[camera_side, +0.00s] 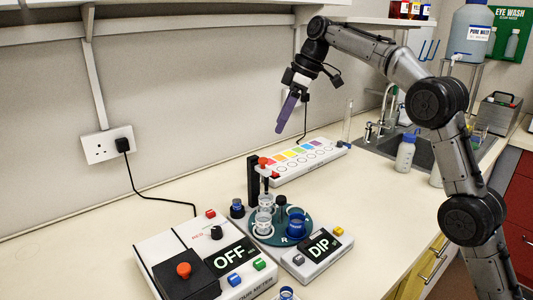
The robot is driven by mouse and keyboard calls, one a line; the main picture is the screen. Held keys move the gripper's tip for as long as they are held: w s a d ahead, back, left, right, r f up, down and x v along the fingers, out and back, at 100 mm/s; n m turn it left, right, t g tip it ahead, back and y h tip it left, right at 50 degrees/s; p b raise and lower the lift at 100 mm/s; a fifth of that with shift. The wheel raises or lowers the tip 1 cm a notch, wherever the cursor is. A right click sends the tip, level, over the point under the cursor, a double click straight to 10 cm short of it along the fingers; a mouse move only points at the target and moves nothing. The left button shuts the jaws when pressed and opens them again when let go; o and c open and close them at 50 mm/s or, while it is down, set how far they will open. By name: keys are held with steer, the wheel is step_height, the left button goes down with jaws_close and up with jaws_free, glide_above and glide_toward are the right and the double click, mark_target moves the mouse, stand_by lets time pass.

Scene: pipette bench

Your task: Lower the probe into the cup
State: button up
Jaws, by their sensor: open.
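A black stand (253,182) with a red-topped probe (265,172) rises at the back of a round teal plate (278,239). Two clear cups (262,224) and a blue cup (297,226) stand on the plate. The probe's tip is too small to make out, so I cannot tell how it sits relative to the cup below. A small console (322,262) in front reads DIP and has a yellow and a grey button. My gripper (280,130), with purple fingers, is open and empty, high above the bench behind the stand, touching nothing.
A white meter box (150,250) reading OFF, with a red knob and coloured buttons, stands at front left. A long colour-patch panel (300,160) lies behind the stand. A blue-capped bottle (406,152) stands near the sink. The bench right of the console is clear.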

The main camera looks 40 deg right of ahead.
mark_target(264, 159)
steer(key=x, duration=1)
steer(key=shift+w+a+f, duration=0.1)
steer(key=shift+f, duration=0.2)
steer(key=shift+c, duration=0.3)
jaws_close()
stand_by(0.5)
